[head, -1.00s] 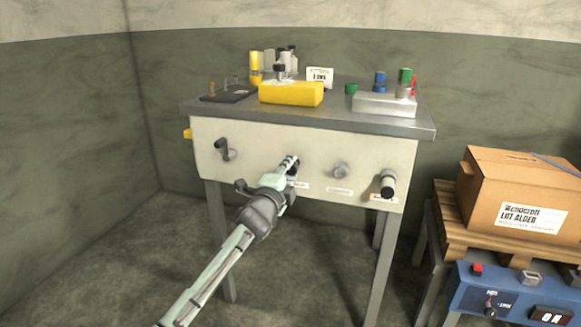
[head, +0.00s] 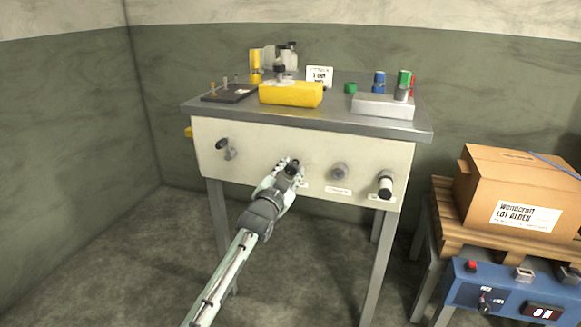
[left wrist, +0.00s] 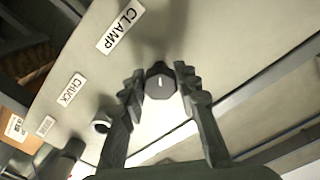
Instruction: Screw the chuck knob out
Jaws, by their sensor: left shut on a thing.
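A row of knobs is on the pale front panel (head: 250,135) of the bench. My left gripper (head: 292,168) is shut on a dark knob (left wrist: 160,84) with a white mark, its fingers on both sides. The label nearest this knob in the left wrist view reads CLAMP (left wrist: 120,26). The label reading CHUCK (left wrist: 70,90) lies farther left, near a grey round knob (head: 339,172), which also shows in the left wrist view (left wrist: 102,124). In the head view my gripper partly hides the held knob. My right gripper is not in view.
A black crank (head: 222,147) is left of my gripper, and a black knob with a pale end (head: 385,186) is at the right. The bench top carries a yellow block (head: 290,94) and a grey block (head: 384,104). A cardboard box (head: 515,190) stands on a pallet at right.

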